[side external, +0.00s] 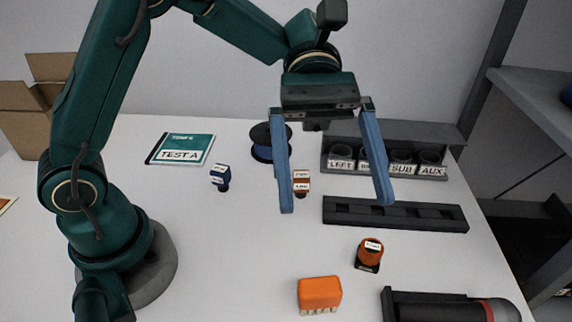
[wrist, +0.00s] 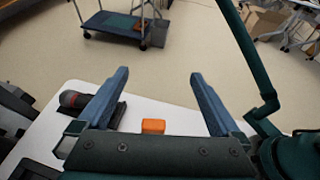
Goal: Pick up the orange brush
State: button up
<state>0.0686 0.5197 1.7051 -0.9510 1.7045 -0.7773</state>
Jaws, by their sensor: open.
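The orange brush (side external: 320,293) stands on the white table near the front edge, with an orange block-shaped back on top and pale bristles below. It also shows in the wrist view as a small orange block (wrist: 153,126), low in the picture between the fingers. My gripper (side external: 337,205) is open and empty, with its two long blue fingers spread wide. It hangs above the table, apart from the brush. In the wrist view the fingers (wrist: 160,76) point out past the table edge toward the floor.
An orange-topped labelled piece (side external: 370,254) stands right of the brush. A dark cylinder in a holder (side external: 450,306) lies front right. A black slotted rail (side external: 394,214) and a grey rack with labelled cups (side external: 392,158) stand behind. Small labelled pieces (side external: 220,177) and a booklet (side external: 181,149) lie left.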

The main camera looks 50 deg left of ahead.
aim_at(321, 307)
notch_tip(321, 307, down, 19)
jog(key=shift+f, duration=0.1)
jog(key=shift+x, duration=2.55)
jog(key=c, duration=1.3)
jog(key=shift+c, duration=0.2)
